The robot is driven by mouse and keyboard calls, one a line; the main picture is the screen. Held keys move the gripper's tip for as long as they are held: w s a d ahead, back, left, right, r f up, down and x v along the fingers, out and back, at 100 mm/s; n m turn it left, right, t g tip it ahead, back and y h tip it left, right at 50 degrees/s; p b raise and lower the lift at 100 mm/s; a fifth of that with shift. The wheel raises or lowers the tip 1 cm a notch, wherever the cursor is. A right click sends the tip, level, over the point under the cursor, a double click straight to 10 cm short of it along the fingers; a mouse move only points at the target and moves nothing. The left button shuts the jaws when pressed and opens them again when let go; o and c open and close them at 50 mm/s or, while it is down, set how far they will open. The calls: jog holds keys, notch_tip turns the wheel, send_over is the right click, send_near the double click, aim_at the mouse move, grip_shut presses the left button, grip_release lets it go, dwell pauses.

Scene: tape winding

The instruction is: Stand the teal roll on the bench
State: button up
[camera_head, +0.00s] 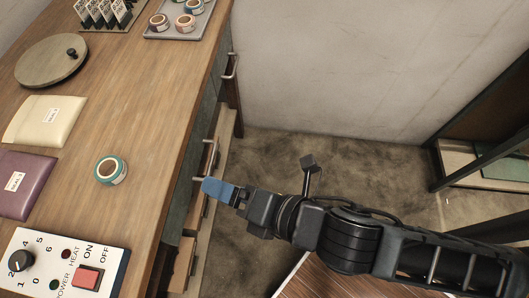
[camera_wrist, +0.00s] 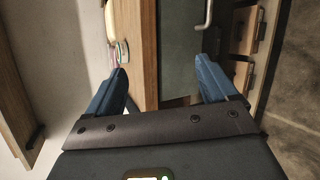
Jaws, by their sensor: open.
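A control panel (camera_head: 60,262) with a knob and red switch lies at the near left. Cream (camera_head: 44,121) and purple (camera_head: 24,185) packets and a round wooden disc (camera_head: 50,62) are on the left. A tray (camera_head: 178,32) of rolls stands at the back. Drawer handles (camera_head: 210,160) project near my gripper.

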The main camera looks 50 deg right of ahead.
jog(key=s+d+r+m+t+h, duration=0.1)
jog(key=s+d+r+m, duration=0.3)
jog(key=s+m, duration=0.4)
jog(key=s+d+r+m+t+h, duration=0.1)
jog(key=s+d+r+m, duration=0.3)
jog(key=m, duration=1.2)
jog(key=s+d, duration=0.2)
jog(key=s, duration=0.2)
jog(key=shift+s+d+r+h, duration=0.35)
jog(key=shift+h, duration=0.05)
